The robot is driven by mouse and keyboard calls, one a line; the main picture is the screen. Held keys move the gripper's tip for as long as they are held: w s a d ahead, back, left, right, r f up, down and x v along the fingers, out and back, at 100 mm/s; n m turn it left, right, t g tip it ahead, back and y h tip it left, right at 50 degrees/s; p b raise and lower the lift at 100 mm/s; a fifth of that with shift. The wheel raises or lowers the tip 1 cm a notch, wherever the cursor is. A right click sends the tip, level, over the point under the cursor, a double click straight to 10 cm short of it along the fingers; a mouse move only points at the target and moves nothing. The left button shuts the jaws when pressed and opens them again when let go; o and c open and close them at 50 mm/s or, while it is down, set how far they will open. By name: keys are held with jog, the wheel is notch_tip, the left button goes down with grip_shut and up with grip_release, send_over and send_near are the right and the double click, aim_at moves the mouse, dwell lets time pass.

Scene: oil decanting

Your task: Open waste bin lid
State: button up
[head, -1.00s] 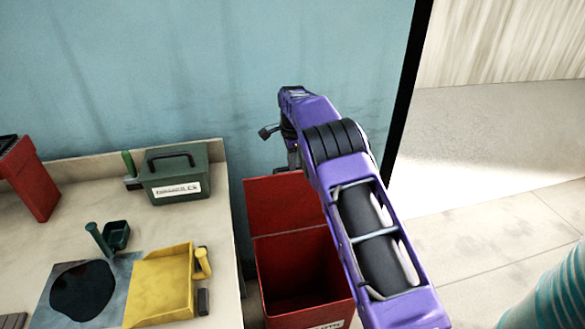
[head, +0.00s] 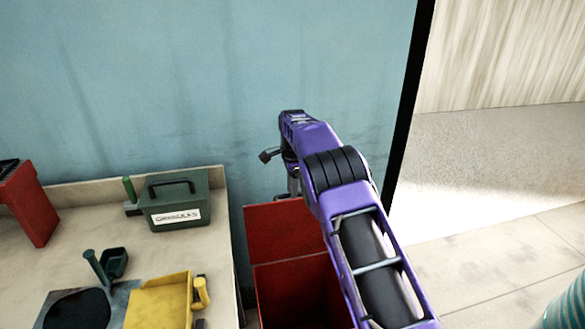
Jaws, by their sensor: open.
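The red waste bin (head: 290,290) stands on the floor to the right of the bench, with its dark inside showing. Its red lid (head: 275,235) stands raised at the back, against the blue wall. My purple arm crosses in front of the bin's right side and hides part of the lid and the opening. My gripper (head: 293,182) hangs at the far end of the arm, just above the lid's upper edge. It is small and partly hidden by the arm, and I cannot tell from the picture whether it touches the lid. I see nothing held in it.

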notch_tip(320, 180, up, 16)
jog(key=s, duration=0.1)
jog(key=shift+d, duration=0.15)
dwell(0.4)
